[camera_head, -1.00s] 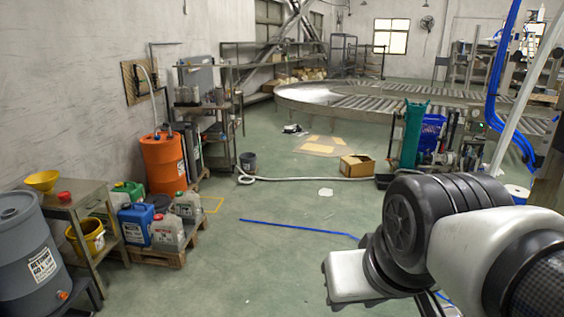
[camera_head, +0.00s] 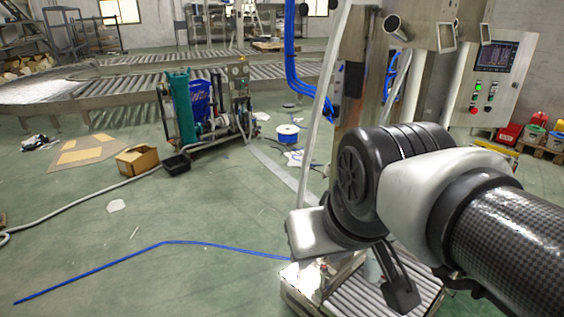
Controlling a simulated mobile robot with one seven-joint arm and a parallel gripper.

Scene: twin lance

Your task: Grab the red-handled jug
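I cannot make out a red-handled jug for certain in the current view. Small red and white containers (camera_head: 537,127) stand on a pallet at the far right back, too small to tell their handles. My arm fills the lower right. A black finger-like part of my gripper (camera_head: 398,287) hangs below the wrist, partly hidden by the arm. I cannot see whether it is open or shut, and no object shows held in it.
A roller conveyor (camera_head: 345,297) lies under my arm. A steel column and control panel (camera_head: 490,80) stand behind it. A pump cart (camera_head: 208,112), blue spool (camera_head: 288,133), cardboard box (camera_head: 137,160), grey hose and blue floor strip (camera_head: 100,268) lie left. Much left floor is clear.

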